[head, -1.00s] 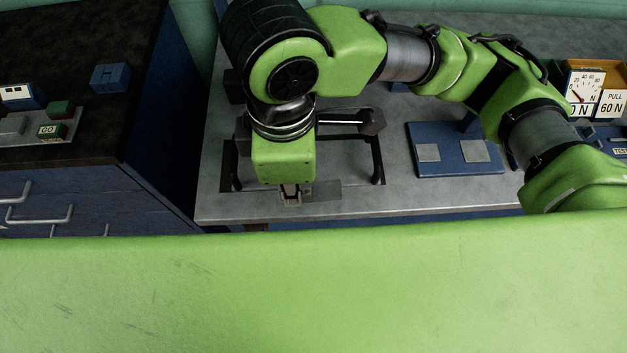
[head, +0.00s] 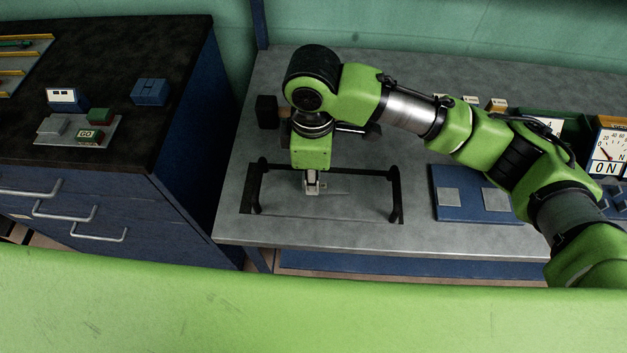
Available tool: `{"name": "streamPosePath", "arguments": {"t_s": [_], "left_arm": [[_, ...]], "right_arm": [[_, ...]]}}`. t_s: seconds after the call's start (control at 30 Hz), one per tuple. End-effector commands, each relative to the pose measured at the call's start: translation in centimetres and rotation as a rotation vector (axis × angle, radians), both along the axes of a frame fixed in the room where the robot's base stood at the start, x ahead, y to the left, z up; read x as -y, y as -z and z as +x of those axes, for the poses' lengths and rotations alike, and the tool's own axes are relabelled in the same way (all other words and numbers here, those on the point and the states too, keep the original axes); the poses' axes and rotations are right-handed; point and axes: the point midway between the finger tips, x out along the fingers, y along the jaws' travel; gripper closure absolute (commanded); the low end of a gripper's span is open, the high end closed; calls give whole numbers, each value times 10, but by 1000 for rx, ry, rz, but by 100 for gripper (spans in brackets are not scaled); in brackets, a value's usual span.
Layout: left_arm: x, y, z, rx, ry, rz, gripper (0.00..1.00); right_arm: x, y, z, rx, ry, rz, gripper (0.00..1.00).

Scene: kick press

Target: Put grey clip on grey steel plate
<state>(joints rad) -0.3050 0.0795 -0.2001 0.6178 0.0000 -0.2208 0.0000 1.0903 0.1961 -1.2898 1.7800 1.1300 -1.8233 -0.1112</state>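My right gripper (head: 313,187) points down inside the black frame of the press on the grey bench. A small light grey piece shows at its fingertips. It is too small to tell whether this is the grey clip or part of the fingers, or whether the fingers are shut. No grey clip can be made out for certain elsewhere. A flat grey surface lies under the gripper within the black frame; I cannot tell if it is the grey steel plate. A blue board (head: 462,214) to the right carries two grey square pads (head: 448,201). My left gripper is out of view.
The black frame (head: 395,190) stands around the gripper on the grey bench (head: 290,232). On the dark-topped cabinet (head: 180,50) at left are a grey tray (head: 60,138) with small blocks and a blue block (head: 149,92). Gauge signs (head: 606,150) stand at right.

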Motion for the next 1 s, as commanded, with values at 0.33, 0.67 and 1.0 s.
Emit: {"name": "streamPosePath", "arguments": {"t_s": [0.33,0.67,1.0], "left_arm": [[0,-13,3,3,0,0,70],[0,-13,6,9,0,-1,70],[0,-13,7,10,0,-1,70]], "right_arm": [[1,36,5,1,1,0,100],[1,40,5,-1,1,-1,100],[1,40,5,-1,1,-1,67]]}}
